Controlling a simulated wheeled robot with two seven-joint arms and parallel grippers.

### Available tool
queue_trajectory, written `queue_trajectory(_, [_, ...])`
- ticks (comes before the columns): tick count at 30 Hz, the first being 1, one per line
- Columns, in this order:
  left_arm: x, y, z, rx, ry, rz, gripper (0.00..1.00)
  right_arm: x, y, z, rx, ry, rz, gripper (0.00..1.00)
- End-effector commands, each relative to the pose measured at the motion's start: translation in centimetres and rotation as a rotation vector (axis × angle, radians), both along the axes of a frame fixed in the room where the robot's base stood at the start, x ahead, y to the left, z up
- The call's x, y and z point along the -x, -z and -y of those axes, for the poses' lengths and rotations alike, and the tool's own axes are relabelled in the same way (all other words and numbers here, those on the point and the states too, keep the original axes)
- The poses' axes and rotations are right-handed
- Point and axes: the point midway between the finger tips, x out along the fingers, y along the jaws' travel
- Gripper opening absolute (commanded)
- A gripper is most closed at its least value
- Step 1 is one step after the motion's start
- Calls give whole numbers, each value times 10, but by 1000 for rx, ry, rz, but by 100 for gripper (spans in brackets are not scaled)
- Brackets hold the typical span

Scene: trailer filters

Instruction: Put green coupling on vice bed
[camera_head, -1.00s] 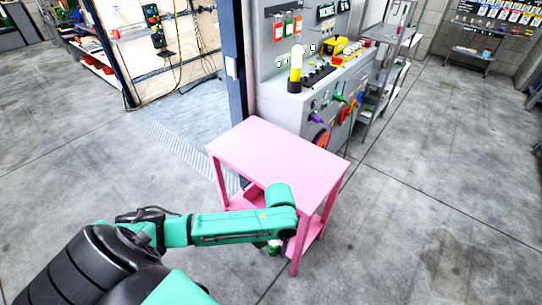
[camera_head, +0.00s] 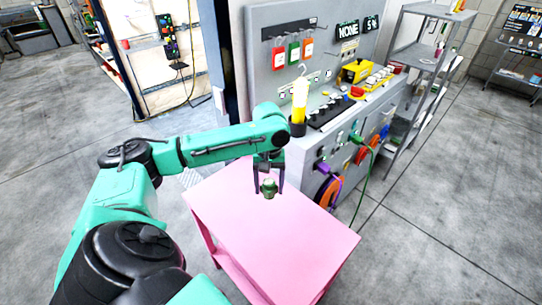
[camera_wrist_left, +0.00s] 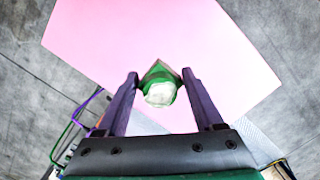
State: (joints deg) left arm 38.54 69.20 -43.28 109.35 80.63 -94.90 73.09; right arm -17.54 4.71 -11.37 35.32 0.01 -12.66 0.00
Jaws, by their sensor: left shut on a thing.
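A green coupling (camera_head: 269,188) hangs between the fingers of my left gripper (camera_head: 268,190), over the far part of a pink table. In the left wrist view the green coupling (camera_wrist_left: 160,86) shows a pale, whitish end and sits between the two dark fingertips of my left gripper (camera_wrist_left: 160,88). The left gripper is shut on it, pointing down. I cannot tell how far above the tabletop it is. I cannot make out a vice bed in these frames. My right gripper is not in view.
The pink table (camera_head: 290,235) has a bare top. Behind it stands a grey workbench panel (camera_head: 335,125) with hanging tags, a yellow bottle (camera_head: 299,100), a yellow box (camera_head: 355,71) and coloured cables. A grey shelf rack (camera_head: 425,60) stands at the right. Open floor lies at the far right.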

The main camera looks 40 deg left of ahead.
Motion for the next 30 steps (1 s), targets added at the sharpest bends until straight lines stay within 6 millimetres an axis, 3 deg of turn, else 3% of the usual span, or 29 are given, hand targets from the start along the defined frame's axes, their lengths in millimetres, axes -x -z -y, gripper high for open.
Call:
queue_trajectory(6, [0,71,1,3,0,-3,14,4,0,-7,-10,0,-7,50])
queue_trajectory(15, [0,127,1,1,0,-1,14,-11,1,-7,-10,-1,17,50])
queue_trajectory(18, [-1,137,1,0,2,1,14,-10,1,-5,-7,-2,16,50])
queue_trajectory(26, [-1,138,1,0,2,2,14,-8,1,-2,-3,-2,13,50])
queue_trajectory(27, [-1,138,0,0,2,2,76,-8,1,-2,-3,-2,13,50])
queue_trajectory(29, [-1,138,0,0,2,2,99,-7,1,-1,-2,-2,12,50])
queue_trajectory(30, [-1,138,0,0,2,2,99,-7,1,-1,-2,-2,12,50])
